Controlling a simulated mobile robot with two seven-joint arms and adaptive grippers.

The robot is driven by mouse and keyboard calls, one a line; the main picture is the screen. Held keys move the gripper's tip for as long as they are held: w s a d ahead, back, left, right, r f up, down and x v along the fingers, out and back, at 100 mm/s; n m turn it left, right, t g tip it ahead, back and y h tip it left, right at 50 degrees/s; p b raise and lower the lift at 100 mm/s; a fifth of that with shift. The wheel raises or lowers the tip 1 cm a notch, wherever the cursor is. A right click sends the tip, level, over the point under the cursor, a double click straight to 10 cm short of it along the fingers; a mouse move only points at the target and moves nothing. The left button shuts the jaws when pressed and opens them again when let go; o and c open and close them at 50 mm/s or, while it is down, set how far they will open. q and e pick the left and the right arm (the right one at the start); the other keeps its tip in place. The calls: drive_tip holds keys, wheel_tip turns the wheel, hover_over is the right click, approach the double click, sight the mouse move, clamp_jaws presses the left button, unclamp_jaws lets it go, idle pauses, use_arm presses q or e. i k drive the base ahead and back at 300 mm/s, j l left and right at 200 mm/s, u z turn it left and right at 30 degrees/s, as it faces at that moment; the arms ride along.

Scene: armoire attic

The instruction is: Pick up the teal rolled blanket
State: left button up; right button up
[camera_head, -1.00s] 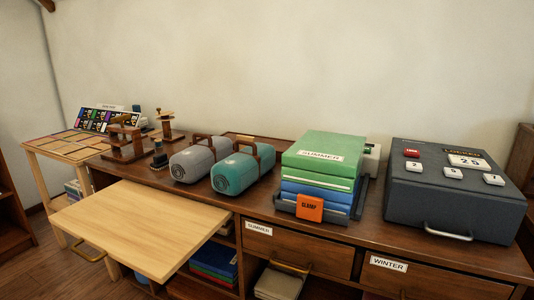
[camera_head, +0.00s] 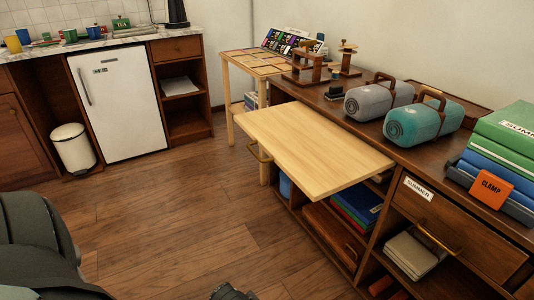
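The teal rolled blanket (camera_head: 423,121) lies on the dark wooden cabinet top, its round end facing me and a brown carrying strap with a handle around it. A grey rolled blanket (camera_head: 378,100) of the same shape lies just to its left. No gripper touches either roll. Dark parts of my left arm show at the lower left. A small dark piece at the bottom edge may be part of my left gripper (camera_head: 231,292); its fingers cannot be made out. My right gripper is not in view.
A pale pull-out board (camera_head: 312,148) juts out in front of the rolls. Green and blue folded stacks with an orange clamp block (camera_head: 490,188) stand to the right. A white fridge (camera_head: 118,100) and bin (camera_head: 73,149) stand at left; the floor between is clear.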

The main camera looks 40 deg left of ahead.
sight(419, 122)
drive_tip(key=i+z, duration=0.45)
drive_tip(key=i+j+z, duration=0.25)
drive_tip(key=i+z, duration=0.25)
drive_tip(key=k+j+u, duration=0.15)
drive_tip(key=u, duration=0.15)
drive_tip(key=k+j+u, duration=0.1)
drive_tip(key=j+u, duration=0.15)
drive_tip(key=i+l+z, duration=0.15)
drive_tip(key=z, duration=0.15)
drive_tip(key=i+l+z, duration=0.25)
drive_tip(key=k+l, duration=0.05)
drive_tip(key=k, duration=0.05)
